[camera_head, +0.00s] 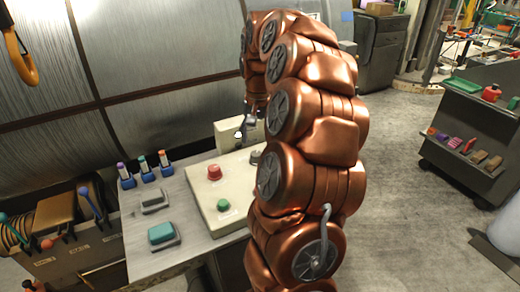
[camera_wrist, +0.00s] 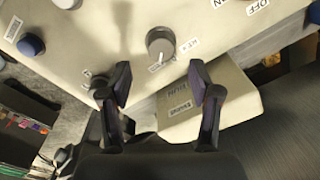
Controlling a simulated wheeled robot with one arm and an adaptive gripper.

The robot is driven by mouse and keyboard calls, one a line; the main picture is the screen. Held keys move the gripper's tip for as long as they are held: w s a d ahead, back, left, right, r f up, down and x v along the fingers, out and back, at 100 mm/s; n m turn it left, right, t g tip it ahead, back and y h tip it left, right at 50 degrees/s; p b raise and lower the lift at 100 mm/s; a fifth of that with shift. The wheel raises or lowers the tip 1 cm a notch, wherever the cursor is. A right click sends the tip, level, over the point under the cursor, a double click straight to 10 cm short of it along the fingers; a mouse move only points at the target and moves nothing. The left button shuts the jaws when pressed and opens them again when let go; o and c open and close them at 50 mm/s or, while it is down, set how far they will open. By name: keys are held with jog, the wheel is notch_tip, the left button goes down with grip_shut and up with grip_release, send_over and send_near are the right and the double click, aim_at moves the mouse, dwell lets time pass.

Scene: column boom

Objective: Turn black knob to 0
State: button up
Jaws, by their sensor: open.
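In the wrist view a dark grey round knob (camera_wrist: 161,43) with a pale pointer line stands on a cream control panel (camera_wrist: 115,35). A label that seems to read MAX is beside it; I cannot read a 0 mark. My gripper (camera_wrist: 160,82) is open and empty, its two dark fingers apart. The knob appears just beyond the fingertips, between their lines, and is not gripped.
The panel also carries a red button (camera_head: 214,172) and a green button (camera_head: 223,205). A cream box (camera_wrist: 225,105) with labels lies close to the right finger. Blue blocks (camera_head: 148,170) and a teal-topped item (camera_head: 162,233) sit on the bench. A dark cart (camera_head: 470,130) stands right.

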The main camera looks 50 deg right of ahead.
aim_at(257, 154)
notch_tip(257, 154, down, 4)
jog(key=shift+d+r+p, duration=0.1)
jog(key=shift+r+p, duration=0.1)
jog(key=shift+p, duration=0.1)
jog(key=shift+w+f, duration=0.1)
jog(key=shift+f, duration=0.85)
jog(key=shift+c, duration=0.2)
jog(key=c, duration=1.1)
